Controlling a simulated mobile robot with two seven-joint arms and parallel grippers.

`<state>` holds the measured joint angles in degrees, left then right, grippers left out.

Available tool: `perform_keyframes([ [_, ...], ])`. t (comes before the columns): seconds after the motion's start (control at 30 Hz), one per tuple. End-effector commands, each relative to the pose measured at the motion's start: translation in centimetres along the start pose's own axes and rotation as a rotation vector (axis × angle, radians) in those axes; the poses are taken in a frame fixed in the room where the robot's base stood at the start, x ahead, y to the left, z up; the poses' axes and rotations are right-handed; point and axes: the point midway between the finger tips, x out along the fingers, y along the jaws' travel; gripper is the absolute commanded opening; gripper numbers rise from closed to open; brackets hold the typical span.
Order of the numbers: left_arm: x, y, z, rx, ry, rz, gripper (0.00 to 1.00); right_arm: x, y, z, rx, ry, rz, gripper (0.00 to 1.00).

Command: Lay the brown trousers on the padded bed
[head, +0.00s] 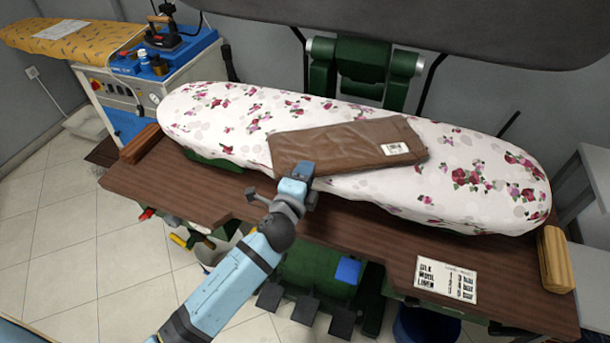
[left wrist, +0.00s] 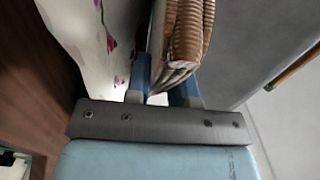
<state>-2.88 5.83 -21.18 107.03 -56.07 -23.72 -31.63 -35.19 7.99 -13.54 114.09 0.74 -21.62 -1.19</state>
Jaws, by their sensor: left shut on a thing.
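The brown trousers (head: 345,148) are folded flat into a long shape with a white label near the right end. They lie on or just over the middle of the padded bed (head: 210,120), which has a white cover with pink and red flowers. My left gripper (head: 302,172) is at the front left corner of the trousers, at the bed's front edge. In the left wrist view its fingers (left wrist: 167,92) are shut on the edge of the trousers (left wrist: 188,35). Whether the trousers rest fully on the bed is hard to tell. My right gripper is not in view.
A brown wooden board (head: 370,225) runs under the bed, with a wooden block (head: 555,260) at its right end and a printed card (head: 446,280). A dark upper press plate (head: 430,25) hangs above the back. An iron (head: 160,35) stands on the unit at left.

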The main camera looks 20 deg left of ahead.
Motion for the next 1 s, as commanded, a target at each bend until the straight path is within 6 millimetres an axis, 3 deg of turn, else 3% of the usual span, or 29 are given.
perform_keyframes([
  [0.37, 0.0, 0.4, 0.0, -0.001, 0.001, -0.003, 0.0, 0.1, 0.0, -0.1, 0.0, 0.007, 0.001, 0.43],
  [0.4, 0.0, 0.4, 0.0, 0.0, 0.0, 0.0, 0.27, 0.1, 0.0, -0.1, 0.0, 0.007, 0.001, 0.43],
  [0.5, 0.0, 0.3, 0.0, 0.0, 0.0, 0.0, 0.48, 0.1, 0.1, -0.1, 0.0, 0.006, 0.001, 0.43],
  [0.83, 0.0, -0.1, 0.0, 0.0, 0.0, -0.001, 0.48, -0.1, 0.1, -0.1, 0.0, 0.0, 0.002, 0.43],
  [1.0, -2.4, 0.3, 0.0, -0.001, 0.001, 0.001, 0.48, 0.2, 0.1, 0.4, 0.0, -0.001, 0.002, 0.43],
])
